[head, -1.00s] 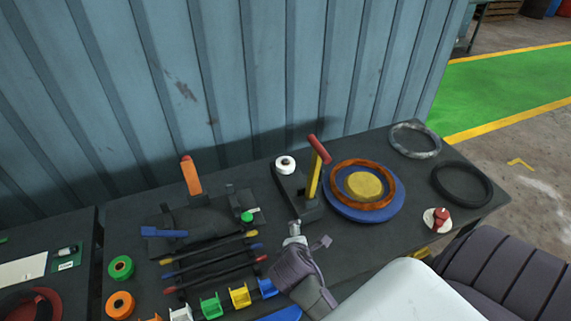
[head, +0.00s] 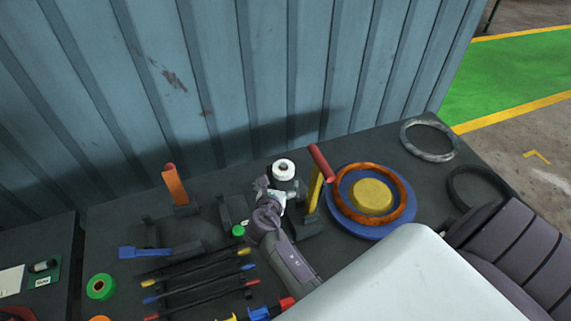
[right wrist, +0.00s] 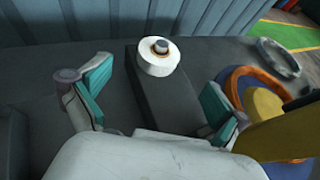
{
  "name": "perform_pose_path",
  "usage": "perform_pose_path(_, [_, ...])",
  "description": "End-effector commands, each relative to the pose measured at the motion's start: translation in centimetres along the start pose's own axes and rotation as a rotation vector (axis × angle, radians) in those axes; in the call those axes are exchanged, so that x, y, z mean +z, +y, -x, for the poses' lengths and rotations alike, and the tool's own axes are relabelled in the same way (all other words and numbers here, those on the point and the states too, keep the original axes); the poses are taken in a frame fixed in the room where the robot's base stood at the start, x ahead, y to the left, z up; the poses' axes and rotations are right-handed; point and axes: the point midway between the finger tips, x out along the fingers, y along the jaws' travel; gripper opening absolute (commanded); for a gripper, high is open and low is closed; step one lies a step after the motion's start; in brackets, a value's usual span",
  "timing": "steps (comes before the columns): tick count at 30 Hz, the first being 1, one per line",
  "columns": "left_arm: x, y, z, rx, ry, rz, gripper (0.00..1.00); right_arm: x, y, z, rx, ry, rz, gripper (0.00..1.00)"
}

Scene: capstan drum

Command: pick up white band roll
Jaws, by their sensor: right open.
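The white band roll (head: 284,170) sits on a dark base beside the red-handled yellow lever. In the right wrist view the white band roll (right wrist: 157,57) is around a short peg near the far end of the dark block. My right gripper (head: 271,189) is just in front of the roll. In the right wrist view its two teal-padded fingers (right wrist: 153,98) are spread wide with nothing between them, and the roll lies beyond them, roughly centred. My left gripper is not in view.
The yellow lever (head: 314,188) with its red handle (head: 321,163) stands close right of the roll. Right of it is a blue disc (head: 374,232) with an orange ring (head: 346,211). An orange upright (head: 175,184) stands left. A corrugated wall (head: 230,80) closes the back.

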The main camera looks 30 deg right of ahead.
Motion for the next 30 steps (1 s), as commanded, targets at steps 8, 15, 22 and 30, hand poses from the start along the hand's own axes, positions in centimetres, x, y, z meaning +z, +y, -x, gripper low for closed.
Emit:
perform_pose_path(8, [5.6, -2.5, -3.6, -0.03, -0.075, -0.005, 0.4, -0.5, 0.0, -5.7, -0.002, -0.002, -0.004, 0.99])
perform_pose_path(15, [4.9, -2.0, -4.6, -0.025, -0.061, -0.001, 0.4, -0.3, -0.1, -7.3, -0.001, 0.0, -0.005, 0.99])
perform_pose_path(22, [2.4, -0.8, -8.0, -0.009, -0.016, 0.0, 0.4, -0.9, -0.2, -10.1, -0.002, -0.002, -0.007, 0.99])
perform_pose_path(30, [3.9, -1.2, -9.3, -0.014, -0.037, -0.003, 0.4, -0.5, -0.2, -12.1, -0.002, 0.0, -0.005, 0.99])
